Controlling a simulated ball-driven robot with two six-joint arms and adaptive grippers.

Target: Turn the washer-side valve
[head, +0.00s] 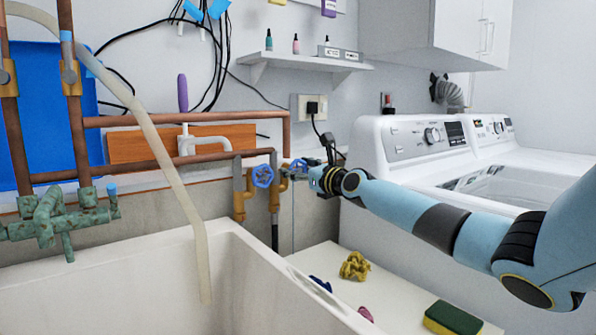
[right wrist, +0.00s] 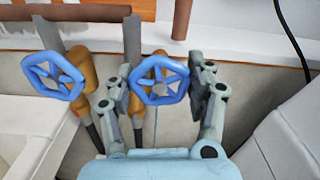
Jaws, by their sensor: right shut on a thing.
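Two blue handwheel valves sit side by side on brass bodies under the copper pipes. The washer-side valve (head: 298,166) is the right one, nearer the washing machine, and my right gripper (head: 307,172) partly hides it. In the right wrist view, my gripper's fingers (right wrist: 163,78) stand on the left and right sides of the washer-side wheel (right wrist: 160,82), shut on its rim. The other blue valve (head: 263,175) is free to the left; it also shows in the wrist view (right wrist: 52,75), close beside my left-hand finger. My left gripper is not in view.
A white sink (head: 240,245) stands in front of the pipes at left. White washing machines (head: 400,145) stand at right. A black cable (right wrist: 292,40) hangs near the valves. A yellow cloth (head: 355,265) and a sponge (head: 452,318) lie on the white surface below my arm.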

